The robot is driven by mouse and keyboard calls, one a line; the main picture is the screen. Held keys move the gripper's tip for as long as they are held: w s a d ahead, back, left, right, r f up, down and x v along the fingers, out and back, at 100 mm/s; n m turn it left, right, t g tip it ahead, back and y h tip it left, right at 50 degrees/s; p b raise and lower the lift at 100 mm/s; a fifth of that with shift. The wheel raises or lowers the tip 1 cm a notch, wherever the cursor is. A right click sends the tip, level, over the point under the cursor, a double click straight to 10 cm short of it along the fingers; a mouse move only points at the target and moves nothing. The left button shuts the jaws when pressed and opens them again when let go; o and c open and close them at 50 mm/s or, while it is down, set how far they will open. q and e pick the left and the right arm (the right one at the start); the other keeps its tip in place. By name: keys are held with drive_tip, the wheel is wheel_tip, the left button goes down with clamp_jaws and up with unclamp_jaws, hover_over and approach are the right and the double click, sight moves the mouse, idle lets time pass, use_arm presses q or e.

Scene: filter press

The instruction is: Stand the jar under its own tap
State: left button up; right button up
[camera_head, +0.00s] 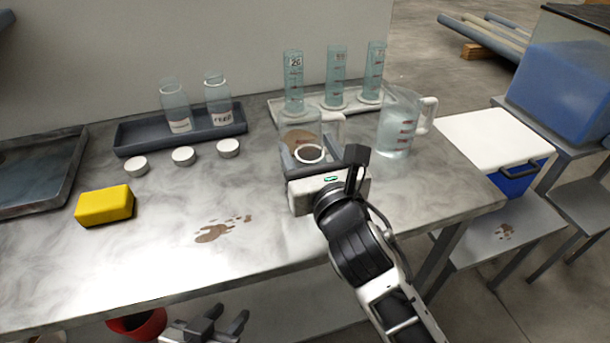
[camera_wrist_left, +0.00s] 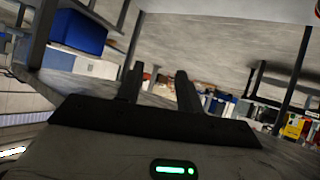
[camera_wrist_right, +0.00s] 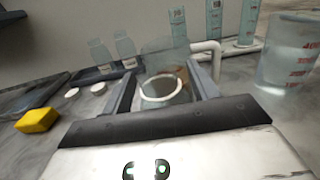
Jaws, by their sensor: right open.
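My right gripper (camera_head: 317,167) is open low over the bench. Its fingers lie on either side of a clear vessel with a white ring rim (camera_wrist_right: 160,88), also seen in the head view (camera_head: 308,153); I cannot tell if they touch it. Just behind is a clear container with brown material (camera_head: 300,136). Two clear labelled jars, left (camera_head: 175,107) and right (camera_head: 217,100), stand upright in a dark tray (camera_head: 140,140); the right label seems to read FEED. My left gripper (camera_head: 222,318) is open and empty below the bench's front edge.
Three white lids (camera_head: 183,156) lie before the tray. A yellow sponge (camera_head: 104,205) lies at left. Several graduated cylinders (camera_head: 336,80) stand behind, and a measuring jug (camera_head: 398,120) stands right. A brown stain (camera_head: 215,233) marks the otherwise clear bench front.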

drive_tip(key=shift+r, duration=0.1)
drive_tip(key=shift+s, duration=0.1)
clamp_jaws()
